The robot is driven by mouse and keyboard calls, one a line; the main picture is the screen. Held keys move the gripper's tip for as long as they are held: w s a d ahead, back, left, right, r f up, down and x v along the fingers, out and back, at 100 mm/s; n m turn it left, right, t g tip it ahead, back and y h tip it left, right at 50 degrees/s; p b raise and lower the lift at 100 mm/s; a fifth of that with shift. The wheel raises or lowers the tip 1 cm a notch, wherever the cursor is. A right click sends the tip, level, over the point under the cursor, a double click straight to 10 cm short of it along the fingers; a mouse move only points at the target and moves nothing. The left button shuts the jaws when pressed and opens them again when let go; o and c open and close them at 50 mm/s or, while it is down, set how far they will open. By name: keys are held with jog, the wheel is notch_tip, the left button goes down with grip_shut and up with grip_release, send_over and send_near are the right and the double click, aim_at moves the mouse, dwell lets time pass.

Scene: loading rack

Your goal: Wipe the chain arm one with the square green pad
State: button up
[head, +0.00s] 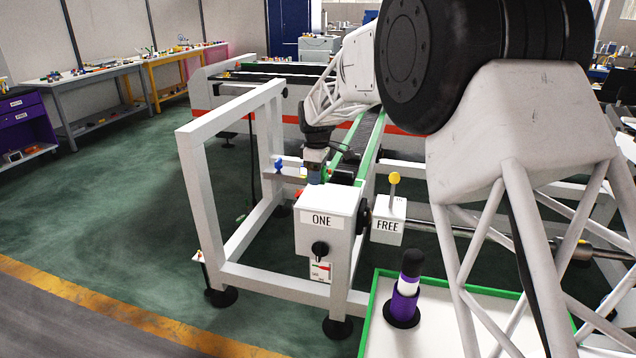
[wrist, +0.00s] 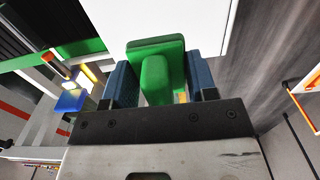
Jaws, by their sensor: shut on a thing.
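My gripper (wrist: 160,80) has its two blue fingers closed on the green pad (wrist: 156,70), which shows as a green block between them in the wrist view. In the head view my gripper (head: 316,172) hangs just behind and above the white box labelled ONE (head: 318,232); only a little green shows there. A white surface (wrist: 210,25) fills the top of the wrist view beyond the pad; I cannot tell whether the pad touches it. I cannot make out the chain arm itself for certain; the ONE label is on the box's front face.
A white frame (head: 190,165) stands left of the box. A box labelled FREE (head: 388,226) with a yellow knob (head: 394,178) is at its right. A green-edged white tray (head: 440,338) holds a purple holder (head: 403,305). A blue part (wrist: 72,102) sits left of my gripper.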

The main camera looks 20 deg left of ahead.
jog(key=shift+r, duration=1.8)
